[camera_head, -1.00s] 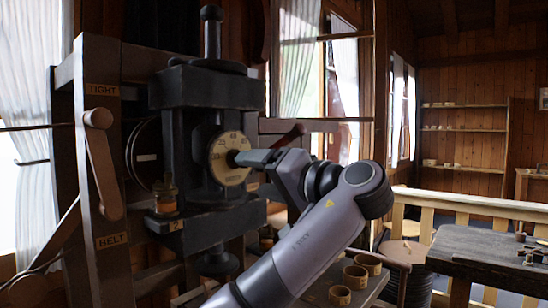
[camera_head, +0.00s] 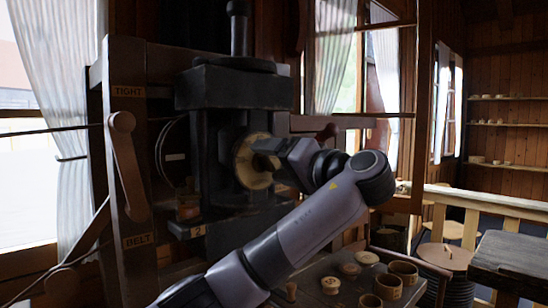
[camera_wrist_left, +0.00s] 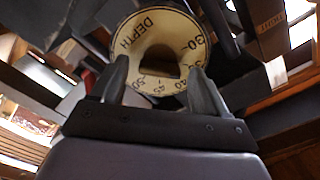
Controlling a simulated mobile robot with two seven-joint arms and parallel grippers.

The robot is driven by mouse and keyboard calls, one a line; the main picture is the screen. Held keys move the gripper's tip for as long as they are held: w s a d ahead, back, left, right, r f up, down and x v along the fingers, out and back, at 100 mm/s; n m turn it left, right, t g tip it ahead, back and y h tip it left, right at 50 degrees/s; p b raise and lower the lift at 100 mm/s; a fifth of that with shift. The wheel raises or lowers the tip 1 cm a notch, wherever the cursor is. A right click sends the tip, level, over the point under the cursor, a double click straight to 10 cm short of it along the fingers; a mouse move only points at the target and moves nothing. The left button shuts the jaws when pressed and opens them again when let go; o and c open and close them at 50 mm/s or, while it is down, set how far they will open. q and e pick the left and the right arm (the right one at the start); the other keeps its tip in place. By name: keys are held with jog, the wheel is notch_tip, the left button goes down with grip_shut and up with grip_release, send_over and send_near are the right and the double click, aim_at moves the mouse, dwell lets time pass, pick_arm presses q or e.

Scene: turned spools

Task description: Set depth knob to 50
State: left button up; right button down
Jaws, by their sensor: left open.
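The depth knob (camera_head: 243,168) is a round cream dial on the front of the dark machine. In the left wrist view the dial face (camera_wrist_left: 165,22) shows the word DEPTH and numbers around its rim, with 30 at right and higher numbers along the bottom. My left gripper (camera_head: 263,152) is at the dial's front and hides part of it. In the wrist view its fingers (camera_wrist_left: 158,68) stand apart on either side of the dial's lower middle, in front of the dark centre. I cannot tell whether they touch it. No pointer mark is clearly readable. My right gripper is not seen.
A brown lever (camera_head: 127,165) between TIGHT and BELT labels stands left of the machine. A small jar (camera_head: 187,207) sits beside the dial on a ledge. Cups (camera_head: 388,286) and round pieces stand on a bench below my left arm. A wooden railing (camera_head: 470,205) is at right.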

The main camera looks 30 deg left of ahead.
pick_arm(q)
jog(key=shift+w+a, duration=0.1)
jog(key=shift+a, duration=0.1)
jog(key=c, duration=1.1)
jog(key=shift+o, duration=0.2)
